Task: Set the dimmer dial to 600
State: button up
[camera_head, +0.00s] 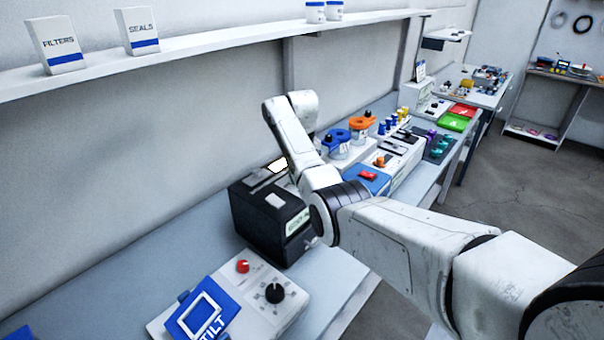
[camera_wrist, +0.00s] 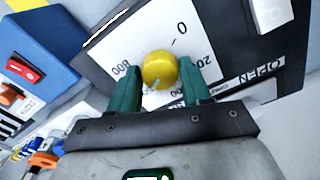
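The dimmer dial (camera_wrist: 159,69) is a round yellow knob on a white scale panel (camera_wrist: 112,45) in the wrist view. The scale appears rotated, with 0, 20-something and 800 readable; 600 is not visible. A pale mark shows at the knob's lower left edge. My gripper (camera_wrist: 160,72) has its two green fingers on either side of the knob, seemingly touching it. In the head view, a black box (camera_head: 262,222) with a small display stands on the bench behind my arm. My gripper and the dial are hidden there.
A blue unit with a red switch (camera_wrist: 22,70) is left of the panel in the wrist view. In the head view, a white console (camera_head: 258,322) with a black knob and a blue tilted frame stands in front. Orange and blue spools and small devices stand beyond my arm.

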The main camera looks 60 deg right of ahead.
jog(key=o, duration=0.4)
jog(key=shift+c, duration=0.2)
notch_tip(320, 180, up, 11)
jog(key=shift+f, duration=0.15)
dwell(0.4)
jog(key=shift+s, duration=0.1)
dwell(0.4)
